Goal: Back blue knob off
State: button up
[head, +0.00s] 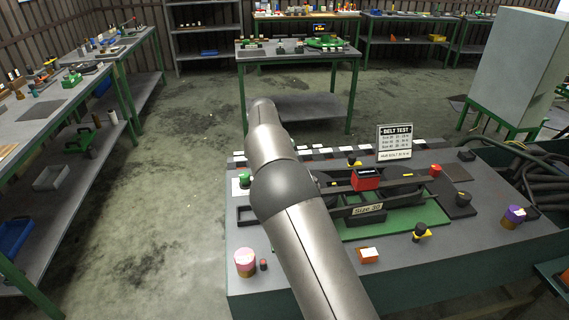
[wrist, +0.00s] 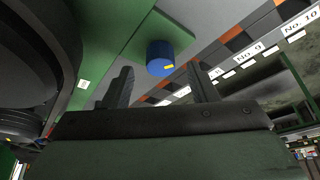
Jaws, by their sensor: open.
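In the wrist view, the blue knob (wrist: 160,56) is a short cylinder with a small yellow mark near its lower edge. It stands at a green surface (wrist: 127,50), beside a grey strip. My gripper (wrist: 160,80) is open, its two dark fingers spread apart. The knob shows between and just beyond the fingertips, and nothing is seen held. I cannot tell from this view how far the knob is from the fingers. In the head view, my arm covers the middle of the bench, and neither the blue knob nor my gripper can be made out.
A large dark round part (wrist: 30,60) fills the left of the wrist view. A strip with number labels (wrist: 250,50) runs on the right. The head view shows the bench with a red block (head: 366,179), a "BELT TEST" sign (head: 394,142) and a pink-topped pot (head: 245,262).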

jog(key=shift+x, duration=1.55)
jog(key=shift+c, duration=0.3)
jog(key=c, duration=0.9)
